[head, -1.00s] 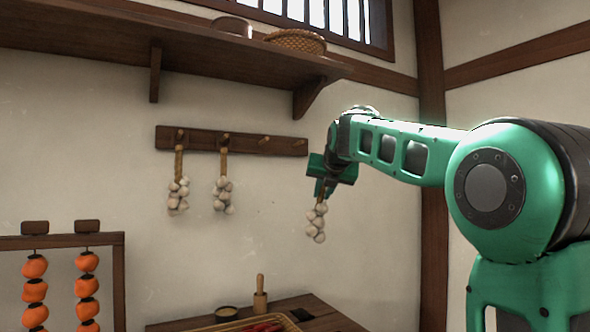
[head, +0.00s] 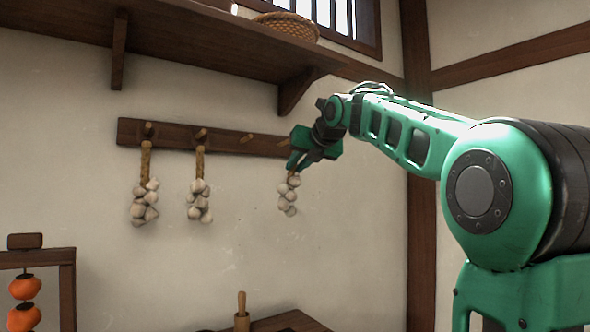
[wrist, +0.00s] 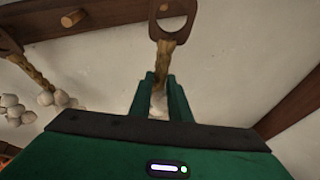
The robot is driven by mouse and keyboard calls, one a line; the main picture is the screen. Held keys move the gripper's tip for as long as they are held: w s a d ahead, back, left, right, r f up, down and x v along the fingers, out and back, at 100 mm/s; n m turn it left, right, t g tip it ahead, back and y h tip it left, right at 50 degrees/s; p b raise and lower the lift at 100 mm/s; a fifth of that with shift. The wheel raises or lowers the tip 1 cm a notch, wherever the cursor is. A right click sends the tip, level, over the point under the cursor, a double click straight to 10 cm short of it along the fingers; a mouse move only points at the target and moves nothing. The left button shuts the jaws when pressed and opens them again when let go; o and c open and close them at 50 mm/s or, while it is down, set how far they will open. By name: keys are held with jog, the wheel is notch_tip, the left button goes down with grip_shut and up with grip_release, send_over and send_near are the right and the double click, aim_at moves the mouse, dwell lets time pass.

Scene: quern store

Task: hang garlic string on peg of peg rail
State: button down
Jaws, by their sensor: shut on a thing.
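My gripper (head: 294,166) is shut on the garlic string (head: 288,195), in front of the right end of the peg rail (head: 222,141). The bulbs hang below the fingers. In the wrist view, the fingers (wrist: 160,92) grip the braided stem (wrist: 165,62), which runs up to a wooden hanger with a hole (wrist: 170,33). A peg tip (wrist: 163,8) shows at that hole; I cannot tell whether it passes through. The third peg (head: 247,140) is bare, also in the wrist view (wrist: 73,18). My gripper partly hides the rail's right end.
Two other garlic strings hang on the left pegs, one far left (head: 145,200) and one beside it (head: 199,200). A shelf (head: 200,40) with a basket (head: 287,27) juts out above. A bracket (head: 300,92) stands close above my gripper.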

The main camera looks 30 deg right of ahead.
jog(key=w+f, duration=0.1)
jog(key=w, duration=0.8)
dwell(1.0)
jog(key=shift+a+f, duration=0.1)
dwell(0.5)
jog(key=c, duration=1.6)
grip_release()
jog(key=shift+o, duration=0.2)
